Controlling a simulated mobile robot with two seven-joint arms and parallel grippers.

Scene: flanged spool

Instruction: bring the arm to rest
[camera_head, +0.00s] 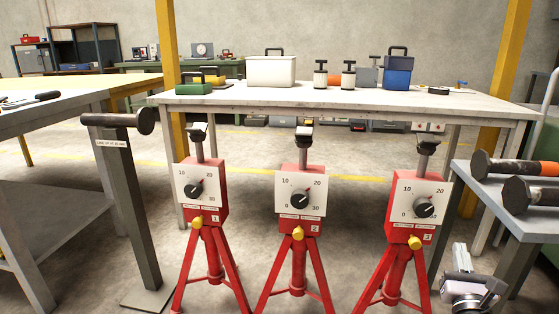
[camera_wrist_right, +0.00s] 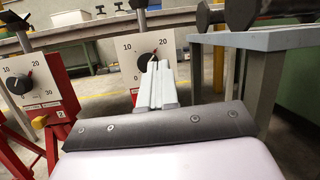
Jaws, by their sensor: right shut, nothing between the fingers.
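My right gripper (camera_head: 461,257) is low at the right of the head view, beside the red stand numbered 3 and in front of the grey side table. In the right wrist view its fingers (camera_wrist_right: 157,83) are together with nothing between them. My left gripper is not in view. A dark flanged spool (camera_head: 118,121) lies across the top of a grey post at the left. Two more flanged spools (camera_head: 515,167) (camera_head: 530,194) lie on the side table at the right, apart from my gripper.
Three red tripod stands with dials (camera_head: 201,192) (camera_head: 300,195) (camera_head: 418,200) stand in a row. Behind is a long table (camera_head: 230,97) with boxes and weights. The grey side table (camera_head: 478,190) also shows close by in the right wrist view (camera_wrist_right: 262,39). A workbench (camera_head: 60,85) is at left.

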